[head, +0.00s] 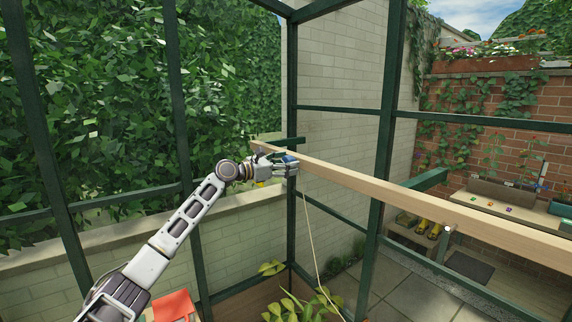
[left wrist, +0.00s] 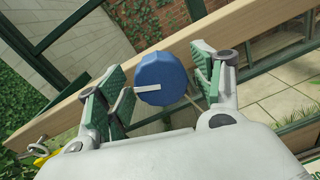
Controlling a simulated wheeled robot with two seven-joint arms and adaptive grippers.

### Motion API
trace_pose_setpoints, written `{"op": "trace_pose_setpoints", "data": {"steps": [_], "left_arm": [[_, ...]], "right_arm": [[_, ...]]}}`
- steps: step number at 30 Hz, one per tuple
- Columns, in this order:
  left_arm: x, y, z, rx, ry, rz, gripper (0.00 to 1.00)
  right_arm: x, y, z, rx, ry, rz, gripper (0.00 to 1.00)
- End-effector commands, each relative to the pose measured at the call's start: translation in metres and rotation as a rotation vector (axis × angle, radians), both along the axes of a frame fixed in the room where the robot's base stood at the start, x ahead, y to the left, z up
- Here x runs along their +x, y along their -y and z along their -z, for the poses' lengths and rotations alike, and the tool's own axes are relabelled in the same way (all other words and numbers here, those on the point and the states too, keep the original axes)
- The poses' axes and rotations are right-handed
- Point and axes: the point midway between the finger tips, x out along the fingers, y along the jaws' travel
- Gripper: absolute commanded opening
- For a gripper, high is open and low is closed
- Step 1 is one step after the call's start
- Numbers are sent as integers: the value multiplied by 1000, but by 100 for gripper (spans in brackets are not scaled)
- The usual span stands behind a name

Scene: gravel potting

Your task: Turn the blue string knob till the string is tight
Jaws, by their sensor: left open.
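The blue knob (left wrist: 163,78) sits on the side of the wooden beam (left wrist: 112,82), with a white mark on its face. In the left wrist view it lies between the two green-padded fingers of my left gripper (left wrist: 160,92), which are open and apart from it. In the head view my left gripper (head: 284,165) is at the beam, and a bit of the blue knob (head: 290,158) shows beside it. The pale string (head: 311,236) runs down from near the knob toward the plants, with a slight bow. My right gripper is not in view.
The wooden beam (head: 440,207) crosses to the right in front of dark green frame posts (head: 384,130). Leafy plants (head: 297,303) grow below, beside a red object (head: 174,305). A bench (head: 500,211) with small items stands at the right.

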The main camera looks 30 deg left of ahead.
Motion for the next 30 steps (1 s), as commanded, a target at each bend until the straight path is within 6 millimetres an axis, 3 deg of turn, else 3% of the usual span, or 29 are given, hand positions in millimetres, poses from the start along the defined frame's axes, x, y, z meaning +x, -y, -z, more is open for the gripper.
{"op": "trace_pose_setpoints", "data": {"steps": [3,13,30], "left_arm": [[0,0,0,0,0,0,64],[0,0,0,0,0,0,22],[0,0,0,103,43,1,21]], "right_arm": [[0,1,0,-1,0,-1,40],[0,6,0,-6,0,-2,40],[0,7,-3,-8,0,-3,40]]}}
